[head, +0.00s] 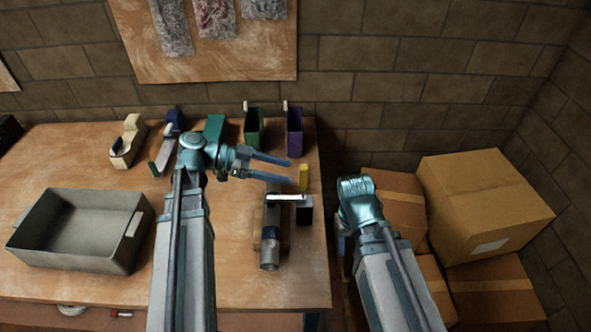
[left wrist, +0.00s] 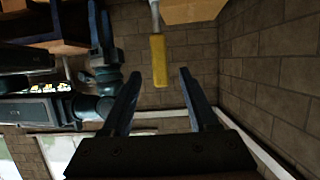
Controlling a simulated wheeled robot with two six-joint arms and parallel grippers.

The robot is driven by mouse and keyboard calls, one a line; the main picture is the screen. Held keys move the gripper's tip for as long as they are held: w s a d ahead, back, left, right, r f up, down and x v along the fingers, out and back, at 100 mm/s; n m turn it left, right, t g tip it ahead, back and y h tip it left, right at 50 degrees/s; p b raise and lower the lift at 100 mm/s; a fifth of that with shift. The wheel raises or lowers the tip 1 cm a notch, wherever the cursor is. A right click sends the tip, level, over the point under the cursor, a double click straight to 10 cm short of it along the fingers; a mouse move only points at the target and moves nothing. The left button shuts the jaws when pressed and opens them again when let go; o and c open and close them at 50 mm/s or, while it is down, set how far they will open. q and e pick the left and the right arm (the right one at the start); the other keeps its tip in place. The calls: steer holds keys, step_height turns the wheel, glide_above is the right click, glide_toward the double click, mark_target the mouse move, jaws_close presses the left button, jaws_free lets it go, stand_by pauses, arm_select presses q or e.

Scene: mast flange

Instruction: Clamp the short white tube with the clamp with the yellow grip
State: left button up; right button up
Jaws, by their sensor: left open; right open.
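The clamp's yellow grip (head: 304,177) stands near the right edge of the table, by a black block (head: 304,212). In the left wrist view the yellow grip (left wrist: 159,62) hangs from a metal rod, in line with the gap between my fingers. My left gripper (head: 290,171) is open and empty, its fingertips just left of the grip in the head view. A short white bar, seemingly the white tube (head: 286,197), lies across the top of a grey cylindrical piece (head: 270,240). My right gripper (left wrist: 100,28) is open; in the head view its wrist mostly hides it.
A grey tray (head: 75,262) sits at the left of the table (head: 225,285). A tape dispenser (head: 128,142) and green (head: 253,128) and purple (head: 294,130) holders stand at the back. Cardboard boxes (head: 485,205) are stacked to the right, beyond the table edge.

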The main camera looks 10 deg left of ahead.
arm_select(q)
steer(key=p+v, duration=0.2)
steer(key=v, duration=0.6)
steer(key=shift+a, duration=0.2)
steer(key=shift+s, duration=0.1)
steer(key=s+d+f+n+g+y, duration=0.1)
steer(key=s+d+f+n+y, duration=0.3)
steer(key=d+f+n+y, duration=0.2)
steer(key=s+d+f+n+g+y, duration=0.1)
steer(key=s+d+f+n+y, duration=0.3)
steer(key=d+f+n+y, duration=0.2)
steer(key=shift+s+d+f+g+y, duration=0.35)
steer(key=shift+d+f+y, duration=0.75)
steer(key=shift+d+y, duration=0.85)
steer(key=shift+d+h, duration=0.35)
steer(key=shift+h, duration=0.1)
